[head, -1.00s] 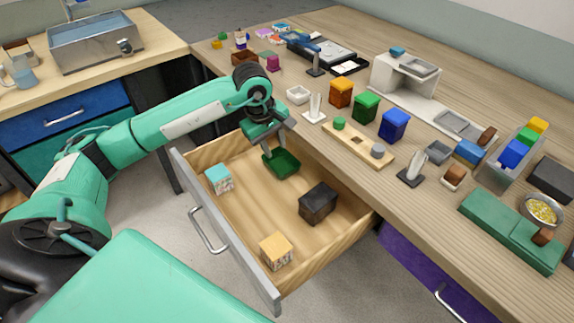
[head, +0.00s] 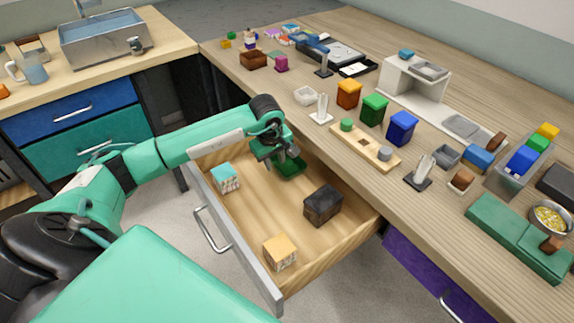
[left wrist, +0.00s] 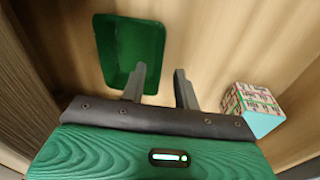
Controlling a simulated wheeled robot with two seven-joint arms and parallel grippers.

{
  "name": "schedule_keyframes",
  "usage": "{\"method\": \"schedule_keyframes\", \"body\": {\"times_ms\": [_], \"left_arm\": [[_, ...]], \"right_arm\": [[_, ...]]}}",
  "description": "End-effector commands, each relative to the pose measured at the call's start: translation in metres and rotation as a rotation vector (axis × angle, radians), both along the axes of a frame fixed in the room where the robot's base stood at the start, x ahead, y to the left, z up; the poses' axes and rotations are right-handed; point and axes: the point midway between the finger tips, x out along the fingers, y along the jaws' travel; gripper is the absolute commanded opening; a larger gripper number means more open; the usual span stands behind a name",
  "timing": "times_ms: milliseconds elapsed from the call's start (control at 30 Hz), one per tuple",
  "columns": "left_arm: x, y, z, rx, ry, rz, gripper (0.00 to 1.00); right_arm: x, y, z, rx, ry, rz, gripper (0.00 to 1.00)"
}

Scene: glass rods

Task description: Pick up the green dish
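The green dish (head: 291,169) lies in the open wooden drawer, near its back corner by the desk. My left gripper (head: 283,160) is right over the dish and hides part of it in the head view. In the left wrist view the dish (left wrist: 131,48) is a shallow rounded rectangle, and it looks empty. The two fingers of my left gripper (left wrist: 160,82) stand apart with nothing between them. One fingertip overlaps the dish's near corner in the picture; I cannot tell whether it touches. My right gripper is out of view.
The drawer (head: 262,205) also holds a teal-topped patterned block (head: 226,178), a black box (head: 323,205) and an orange-topped block (head: 280,252). The desk (head: 455,110) beside it carries coloured containers and stands. The drawer floor between the blocks is clear.

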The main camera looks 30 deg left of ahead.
Motion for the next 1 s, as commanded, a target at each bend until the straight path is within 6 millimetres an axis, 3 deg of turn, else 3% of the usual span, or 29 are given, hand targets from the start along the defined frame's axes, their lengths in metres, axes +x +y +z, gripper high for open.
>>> {"method": "schedule_keyframes", "body": {"times_ms": [200,433,467,600,1000], "left_arm": [[0.005,0.0,-0.024,-0.002,0.001,0.0,0.31],[0.005,0.001,-0.026,-0.001,0.0,0.0,0.31],[0.005,0.001,-0.026,-0.001,0.0,0.0,0.29],[0.005,0.001,-0.026,-0.001,0.0,0.0,0.02],[0.005,0.001,-0.026,0.0,0.001,0.0,0.0]], "right_arm": [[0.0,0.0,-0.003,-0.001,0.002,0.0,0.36],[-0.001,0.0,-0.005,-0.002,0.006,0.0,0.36],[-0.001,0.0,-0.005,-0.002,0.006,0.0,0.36],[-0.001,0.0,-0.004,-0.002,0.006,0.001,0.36],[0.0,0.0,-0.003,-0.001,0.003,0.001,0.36]]}}
